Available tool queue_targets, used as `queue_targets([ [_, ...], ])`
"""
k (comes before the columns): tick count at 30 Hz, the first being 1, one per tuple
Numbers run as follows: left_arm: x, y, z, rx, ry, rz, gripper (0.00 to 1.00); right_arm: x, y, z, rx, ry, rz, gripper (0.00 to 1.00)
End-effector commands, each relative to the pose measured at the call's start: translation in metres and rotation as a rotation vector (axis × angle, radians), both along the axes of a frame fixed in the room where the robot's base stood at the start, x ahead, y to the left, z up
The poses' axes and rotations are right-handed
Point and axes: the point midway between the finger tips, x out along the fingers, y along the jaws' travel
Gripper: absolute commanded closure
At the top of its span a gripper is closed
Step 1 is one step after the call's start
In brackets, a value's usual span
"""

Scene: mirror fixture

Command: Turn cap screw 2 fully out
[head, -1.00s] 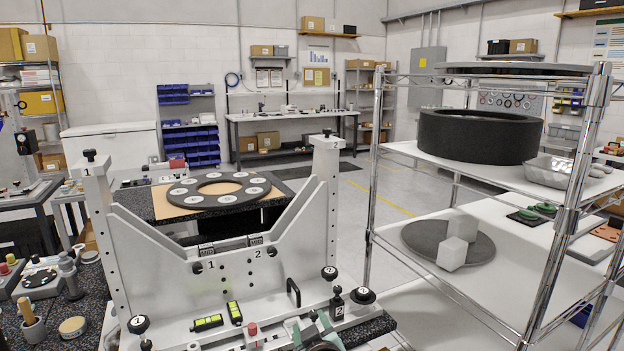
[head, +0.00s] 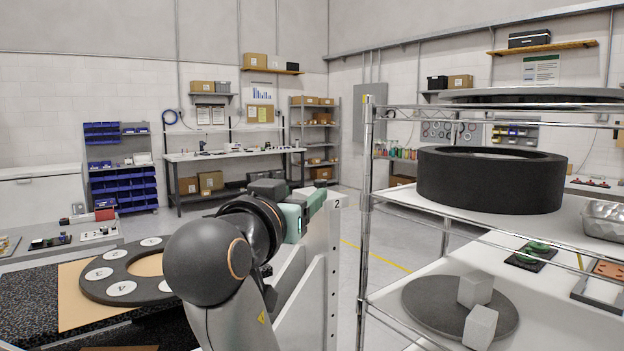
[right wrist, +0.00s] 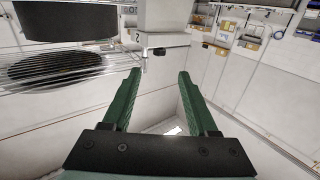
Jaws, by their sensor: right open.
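The top of the mirror fixture's post marked 2 (head: 337,215) shows in the head view, just right of my right gripper (head: 314,203). Cap screw 2 cannot be made out in the head view, where my arm and gripper cover part of the post top. In the right wrist view, my right gripper (right wrist: 157,76) is open, with its two green fingers apart and nothing between them. Beyond the fingertips is a pale part marked 2 (right wrist: 160,40). A small dark spot on it may be the screw, but I cannot tell. My left gripper is out of view.
A wire shelf unit with a black ring (head: 490,180), a dark round plate (head: 433,311) and pale blocks stands close on the right. A dark ring-shaped plate with numbered white discs (head: 97,284) lies at lower left. Open floor lies behind the fixture.

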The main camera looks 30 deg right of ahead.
Motion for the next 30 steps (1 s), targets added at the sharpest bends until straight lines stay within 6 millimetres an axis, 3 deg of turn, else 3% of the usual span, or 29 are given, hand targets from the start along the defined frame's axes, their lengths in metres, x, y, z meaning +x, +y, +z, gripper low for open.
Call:
queue_targets([
  [15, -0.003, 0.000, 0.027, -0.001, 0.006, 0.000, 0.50, 0.063, -0.074, 0.001, -0.005, 0.005, -0.003, 0.41],
  [21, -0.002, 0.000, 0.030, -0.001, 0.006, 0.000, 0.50, 0.073, -0.085, 0.000, -0.003, 0.004, 0.000, 0.41],
  [30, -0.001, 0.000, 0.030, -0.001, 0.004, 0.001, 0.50, 0.074, -0.086, -0.001, -0.003, 0.003, 0.000, 0.42],
])
